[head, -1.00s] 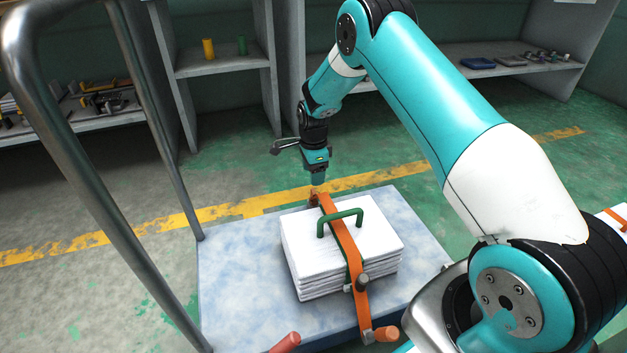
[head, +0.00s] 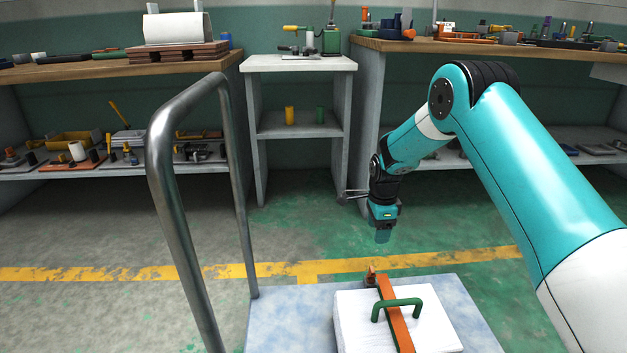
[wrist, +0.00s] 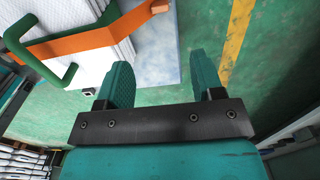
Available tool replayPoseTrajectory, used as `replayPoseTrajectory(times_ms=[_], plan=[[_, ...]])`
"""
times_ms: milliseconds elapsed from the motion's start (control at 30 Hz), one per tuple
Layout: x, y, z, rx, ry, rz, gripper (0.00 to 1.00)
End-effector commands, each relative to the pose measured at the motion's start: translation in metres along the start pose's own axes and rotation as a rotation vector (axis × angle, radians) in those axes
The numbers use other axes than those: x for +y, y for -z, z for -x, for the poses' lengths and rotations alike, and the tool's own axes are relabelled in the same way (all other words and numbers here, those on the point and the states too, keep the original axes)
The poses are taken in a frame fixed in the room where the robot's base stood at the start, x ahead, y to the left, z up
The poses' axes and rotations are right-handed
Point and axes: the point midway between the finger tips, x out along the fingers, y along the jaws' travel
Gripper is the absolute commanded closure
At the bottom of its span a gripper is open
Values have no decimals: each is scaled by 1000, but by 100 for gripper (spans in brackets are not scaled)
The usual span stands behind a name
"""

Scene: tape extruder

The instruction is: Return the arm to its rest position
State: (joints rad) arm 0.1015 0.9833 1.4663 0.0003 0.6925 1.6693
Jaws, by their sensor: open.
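My gripper (head: 383,238) hangs pointing down, above and just beyond the far end of the orange strap in the head view. In the wrist view my gripper (wrist: 160,72) shows two teal fingers apart with nothing between them. The arm is bent, with its elbow raised. A white stack (head: 350,318) lies on the cart platform with an orange strap (head: 393,312) across its top and a green handle (head: 399,303) over it. The strap (wrist: 95,42) and handle (wrist: 45,68) also show at the upper left in the wrist view, apart from the fingers.
The cart's bluish platform (head: 287,318) has a tall metal push handle (head: 178,215) at left. A grey shelf stand (head: 300,64) and wooden-topped benches (head: 110,68) with tools stand behind. Open floor with a yellow line (head: 120,273) lies between the cart and the benches.

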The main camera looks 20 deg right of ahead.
Motion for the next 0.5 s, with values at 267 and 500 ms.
replayPoseTrajectory(times_ms=[267, 500], plan=[[22, -31, 59, -40, 23, 254, 39], [105, -88, 166, -123, 83, 854, 39]])
